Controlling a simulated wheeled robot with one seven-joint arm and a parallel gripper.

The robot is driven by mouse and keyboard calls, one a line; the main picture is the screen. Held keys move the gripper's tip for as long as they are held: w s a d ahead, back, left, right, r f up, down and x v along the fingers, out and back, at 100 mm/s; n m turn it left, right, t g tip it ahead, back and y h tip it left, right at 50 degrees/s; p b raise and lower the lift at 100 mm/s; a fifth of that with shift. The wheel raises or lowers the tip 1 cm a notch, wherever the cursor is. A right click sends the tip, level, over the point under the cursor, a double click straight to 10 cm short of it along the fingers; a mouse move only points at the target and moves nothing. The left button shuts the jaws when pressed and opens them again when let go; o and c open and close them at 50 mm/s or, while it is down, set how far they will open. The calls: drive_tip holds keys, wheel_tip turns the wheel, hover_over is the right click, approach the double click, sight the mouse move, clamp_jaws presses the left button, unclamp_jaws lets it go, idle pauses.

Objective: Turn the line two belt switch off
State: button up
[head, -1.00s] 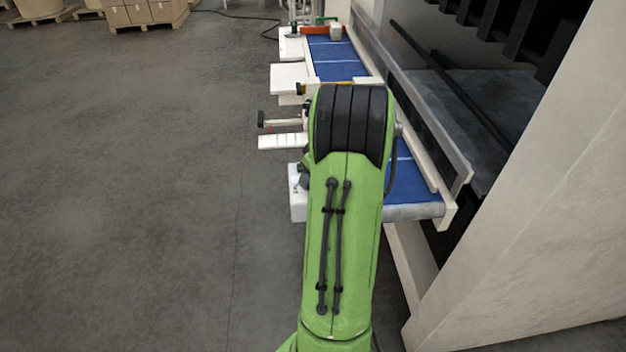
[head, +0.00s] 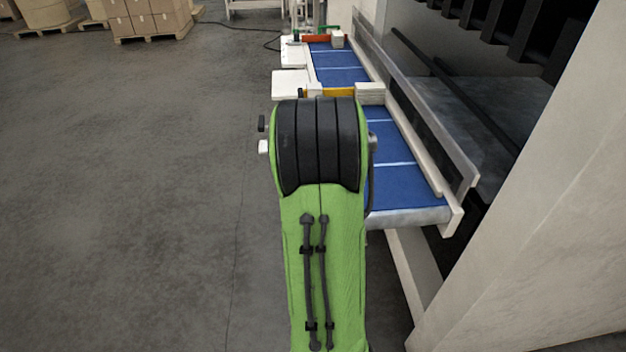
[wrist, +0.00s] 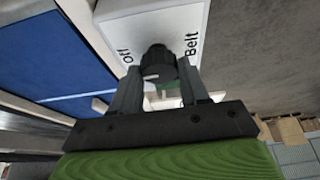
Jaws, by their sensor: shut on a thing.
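The belt switch is a black rotary knob (wrist: 157,58) on a white box (wrist: 150,24). The printed words "Off" and "Belt" show on the box face on either side of the knob. My gripper (wrist: 160,68) has one finger on each side of the knob and is shut on it. A pale mark shows at the knob's near edge; I cannot tell for sure which setting it points to. In the head view my green arm hides the gripper, the knob and the box.
The blue conveyor belt (head: 402,187) runs away beside my arm, with a pale metal rail (head: 415,130) along it. A large pale machine wall (head: 540,200) stands close on the right. Open grey floor (head: 120,200) lies to the left. Cartons on a pallet (head: 148,18) stand far back.

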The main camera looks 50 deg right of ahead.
idle(0.3)
drive_tip(key=o, duration=1.1)
drive_tip(key=shift+c, duration=0.2)
drive_tip(key=p+v, duration=0.1)
drive_tip(key=v, duration=1.4)
drive_tip(key=shift+r+p, duration=0.4)
drive_tip(key=shift+a, duration=0.15)
